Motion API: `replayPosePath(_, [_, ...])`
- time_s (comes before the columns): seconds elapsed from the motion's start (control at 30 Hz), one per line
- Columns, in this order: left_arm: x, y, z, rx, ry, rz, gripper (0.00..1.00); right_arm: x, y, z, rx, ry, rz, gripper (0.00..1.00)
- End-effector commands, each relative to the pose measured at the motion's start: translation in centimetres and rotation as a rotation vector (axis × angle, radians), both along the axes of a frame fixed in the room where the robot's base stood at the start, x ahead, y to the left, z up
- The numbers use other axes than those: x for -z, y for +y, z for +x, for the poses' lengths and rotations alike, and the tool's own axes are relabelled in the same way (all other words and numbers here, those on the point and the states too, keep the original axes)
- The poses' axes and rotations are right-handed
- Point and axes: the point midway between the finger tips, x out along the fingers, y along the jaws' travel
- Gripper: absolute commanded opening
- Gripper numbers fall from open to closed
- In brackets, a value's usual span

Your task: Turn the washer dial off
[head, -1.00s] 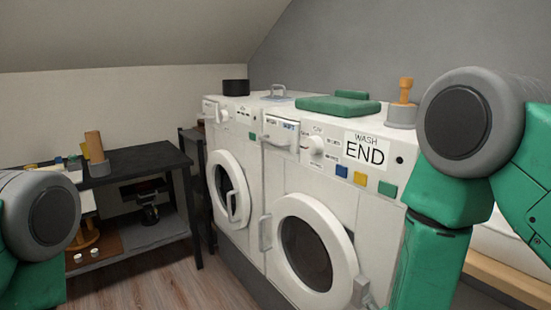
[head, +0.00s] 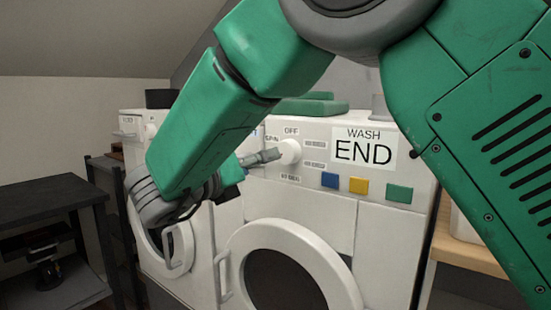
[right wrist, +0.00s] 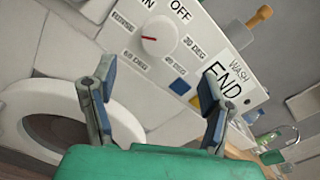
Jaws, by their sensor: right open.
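The white round washer dial (head: 289,151) is on the front panel of the right-hand machine, below the OFF label. In the right wrist view the dial (right wrist: 162,38) has a red mark on its left side in the picture, between the RINSE and 60 DEG labels. My right gripper (head: 268,157) is beside the dial in the head view. In the right wrist view my right gripper (right wrist: 160,74) is open and empty, its fingers spread below the dial in the picture. No touch shows there. My left gripper is not in view.
A WASH END sign (head: 362,149) and blue, yellow and green buttons (head: 358,185) are right of the dial. A round door (head: 290,270) is below. Another white machine (head: 135,135) is at left, partly behind my arm. A black table (head: 45,199) stands farther left.

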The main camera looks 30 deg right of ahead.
Motion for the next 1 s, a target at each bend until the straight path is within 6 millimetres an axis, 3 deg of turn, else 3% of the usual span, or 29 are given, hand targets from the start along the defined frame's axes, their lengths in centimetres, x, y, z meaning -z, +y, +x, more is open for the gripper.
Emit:
replayPosePath(0.3, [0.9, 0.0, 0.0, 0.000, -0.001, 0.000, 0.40, 0.0, -5.7, 2.6, 0.000, 0.001, -0.004, 0.69])
replayPosePath(0.5, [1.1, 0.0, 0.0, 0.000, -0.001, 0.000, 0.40, 0.0, -8.2, 3.7, -0.001, 0.003, -0.006, 0.69])
replayPosePath(0.9, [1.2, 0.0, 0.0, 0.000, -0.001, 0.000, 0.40, -0.1, -9.0, 4.0, -0.003, 0.004, -0.007, 0.69])
replayPosePath(0.93, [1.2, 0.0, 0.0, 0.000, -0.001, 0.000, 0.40, -0.1, -9.0, 4.0, -0.003, 0.004, -0.007, 0.66])
replayPosePath(1.0, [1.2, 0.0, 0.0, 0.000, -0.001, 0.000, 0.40, -0.1, -9.0, 4.0, -0.003, 0.004, -0.007, 0.41])
